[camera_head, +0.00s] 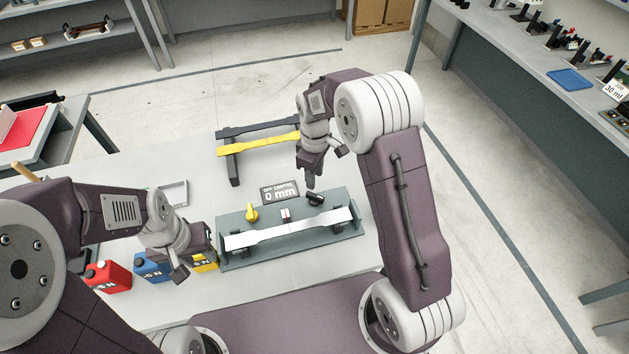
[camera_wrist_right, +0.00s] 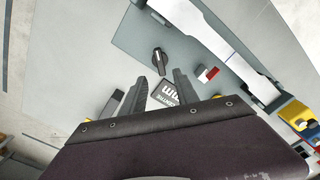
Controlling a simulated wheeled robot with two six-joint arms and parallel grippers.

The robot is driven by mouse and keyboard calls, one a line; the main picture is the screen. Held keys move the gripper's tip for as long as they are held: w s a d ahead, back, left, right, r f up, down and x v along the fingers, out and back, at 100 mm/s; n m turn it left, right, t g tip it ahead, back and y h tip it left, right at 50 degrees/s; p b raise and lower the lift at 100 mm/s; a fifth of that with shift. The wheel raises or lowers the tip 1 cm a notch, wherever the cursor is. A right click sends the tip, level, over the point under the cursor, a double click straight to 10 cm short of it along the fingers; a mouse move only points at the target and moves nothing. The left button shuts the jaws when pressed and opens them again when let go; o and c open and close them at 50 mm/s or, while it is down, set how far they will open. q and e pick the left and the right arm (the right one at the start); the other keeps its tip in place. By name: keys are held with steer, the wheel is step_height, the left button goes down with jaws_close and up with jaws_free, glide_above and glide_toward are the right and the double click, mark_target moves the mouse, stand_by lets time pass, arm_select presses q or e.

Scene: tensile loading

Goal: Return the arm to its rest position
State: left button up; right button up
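My right gripper (camera_head: 324,170) hangs over the back edge of the grey test fixture (camera_head: 235,262), above and behind its black knob (camera_head: 315,198). In the right wrist view the right gripper (camera_wrist_right: 160,92) has its two fingers apart with nothing between them. The black knob (camera_wrist_right: 160,61) lies beyond the fingertips there. My left gripper (camera_head: 197,262) is low beside the yellow weight can (camera_head: 207,263); its fingers look apart, and it partly hides the can. A pale specimen strip (camera_head: 290,229) lies along the fixture and shows in the right wrist view (camera_wrist_right: 222,30).
A display reading 0 mm (camera_head: 280,193) stands behind the fixture, which also bears a yellow knob (camera_head: 252,213). Blue (camera_head: 152,267) and red (camera_head: 108,276) cans stand at the left. A dark rack with a yellow strip (camera_head: 260,144) is at the back.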

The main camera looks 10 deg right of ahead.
stand_by(0.3)
steer(key=shift+w+d, duration=0.1)
steer(key=s+d+r+m+t+b, duration=0.1)
steer(key=s+d+r+b, duration=0.2)
steer(key=s+r, duration=0.1)
steer(key=s+f+m, duration=0.2)
steer(key=s+m, duration=0.2)
steer(key=s, duration=0.3)
steer(key=s+d+f+m, duration=0.1)
steer(key=s+f+m, duration=0.1)
steer(key=s+m, duration=0.3)
steer(key=shift+s+d+f, duration=0.2)
steer(key=shift+s+f, duration=0.15)
steer(key=shift+s, duration=0.5)
steer(key=shift+s+r, duration=0.1)
steer(key=shift+s, duration=0.15)
